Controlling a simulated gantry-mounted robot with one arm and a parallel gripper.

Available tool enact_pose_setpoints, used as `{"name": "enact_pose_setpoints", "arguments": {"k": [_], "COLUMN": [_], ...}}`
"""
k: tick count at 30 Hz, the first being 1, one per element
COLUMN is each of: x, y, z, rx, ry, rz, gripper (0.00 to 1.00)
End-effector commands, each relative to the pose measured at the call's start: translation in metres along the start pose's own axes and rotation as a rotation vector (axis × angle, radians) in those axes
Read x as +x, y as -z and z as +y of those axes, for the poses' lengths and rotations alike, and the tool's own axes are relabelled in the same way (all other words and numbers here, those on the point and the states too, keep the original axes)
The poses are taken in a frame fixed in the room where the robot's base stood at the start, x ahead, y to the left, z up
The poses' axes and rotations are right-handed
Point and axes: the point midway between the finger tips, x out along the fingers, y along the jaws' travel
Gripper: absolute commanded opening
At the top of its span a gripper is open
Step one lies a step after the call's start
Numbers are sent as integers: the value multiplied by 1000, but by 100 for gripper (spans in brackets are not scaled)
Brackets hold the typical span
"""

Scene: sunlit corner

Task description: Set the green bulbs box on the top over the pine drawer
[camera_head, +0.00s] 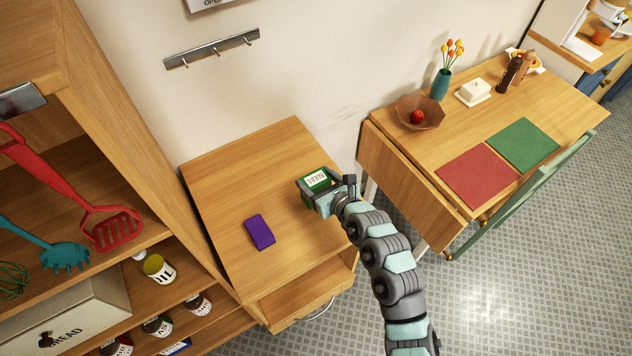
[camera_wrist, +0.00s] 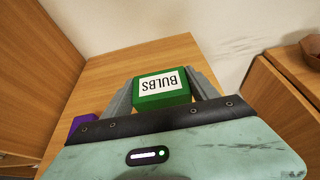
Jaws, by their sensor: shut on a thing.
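The green bulbs box (camera_head: 318,183) has a white label and is at the right side of the wooden cabinet top (camera_head: 230,174). My gripper (camera_head: 313,190) is shut on it. In the wrist view the box (camera_wrist: 160,100) sits between my two grey fingers (camera_wrist: 160,95), with its label upside down. I cannot tell whether the box touches the top or is held just above it. The pine drawer (camera_head: 300,296) is in the cabinet's front, below the top, and appears pulled out, with a curved metal handle.
A purple box (camera_head: 259,232) lies on the top, left of the green box. A shelf unit (camera_head: 120,110) with utensils and jars stands at the left. A table (camera_head: 490,110) with a bowl (camera_head: 418,112) and mats is at the right. The back of the top is clear.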

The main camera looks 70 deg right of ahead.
Motion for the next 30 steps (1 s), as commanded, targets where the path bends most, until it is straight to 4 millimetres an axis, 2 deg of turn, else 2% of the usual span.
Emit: {"name": "enact_pose_setpoints", "arguments": {"k": [3,15,16,23,30], "x": [5,7,7,7,7], "y": [13,17,17,16,16], "z": [0,1,0,0,0], "rx": [3,0,0,1,1], "ry": [1,-1,-1,0,0], "rz": [1,2,2,1,1], "gripper": [19,19,70,88,90]}}
